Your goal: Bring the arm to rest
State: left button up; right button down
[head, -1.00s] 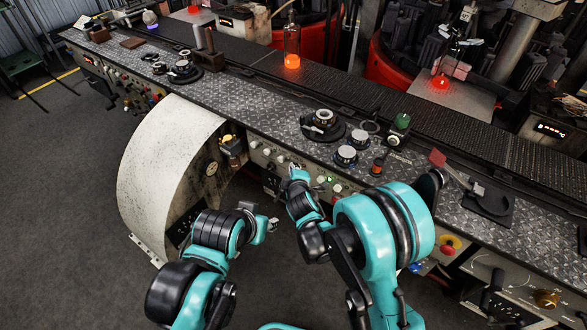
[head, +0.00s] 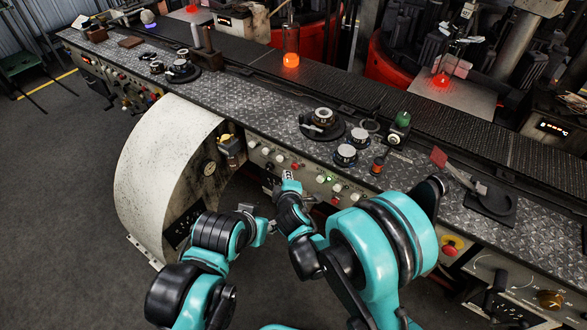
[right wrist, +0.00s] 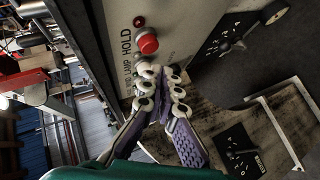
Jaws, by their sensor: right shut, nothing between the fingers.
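My right gripper (head: 289,176) is in front of the machine's control panel (head: 262,152), just below the bench edge. In the right wrist view its two fingers (right wrist: 163,76) are shut with nothing between them. A red button (right wrist: 148,43) on a pale panel lies just beyond the fingertips there, beside lettering that includes "HOLD". I cannot tell whether the fingers touch the panel. My left gripper (head: 268,226) is lower and to the left, in front of the machine; it is small and its jaws are unclear.
A long metal bench (head: 240,105) carries round mould parts (head: 323,118), a green-topped part (head: 402,119) and a red-handled tool (head: 439,157). A large pale curved housing (head: 160,170) stands left of my arms. Glowing orange glass (head: 291,60) stands behind.

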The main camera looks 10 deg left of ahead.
jog(key=shift+s+a, duration=0.4)
jog(key=shift+s, duration=0.45)
